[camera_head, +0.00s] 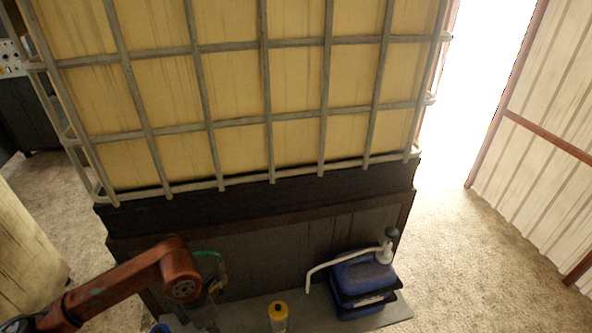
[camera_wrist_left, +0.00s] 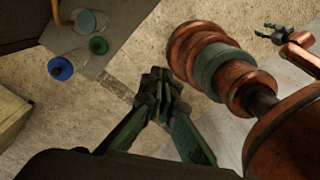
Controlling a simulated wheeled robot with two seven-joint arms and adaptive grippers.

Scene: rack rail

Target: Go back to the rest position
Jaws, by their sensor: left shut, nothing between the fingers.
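In the left wrist view my left gripper (camera_wrist_left: 158,78) has its dark green fingers together, with nothing between them. It hangs above the carpeted floor, beside the corner of a grey shelf (camera_wrist_left: 118,22) and apart from it. In the head view my left arm comes in from the lower left, and I cannot make out its fingers clearly there. My right gripper (camera_wrist_left: 262,30) shows small at the top right of the left wrist view. Its dark fingers look spread and empty. It is not in the head view.
A caged yellow tank (camera_head: 230,90) stands on a dark base ahead. The low shelf (camera_head: 398,312) before it holds a blue canister (camera_head: 362,280) with a white pump and a yellow bottle (camera_head: 278,316). Blue-capped (camera_wrist_left: 60,68) and green-capped (camera_wrist_left: 98,45) containers show near the left gripper. Carpet lies open at right.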

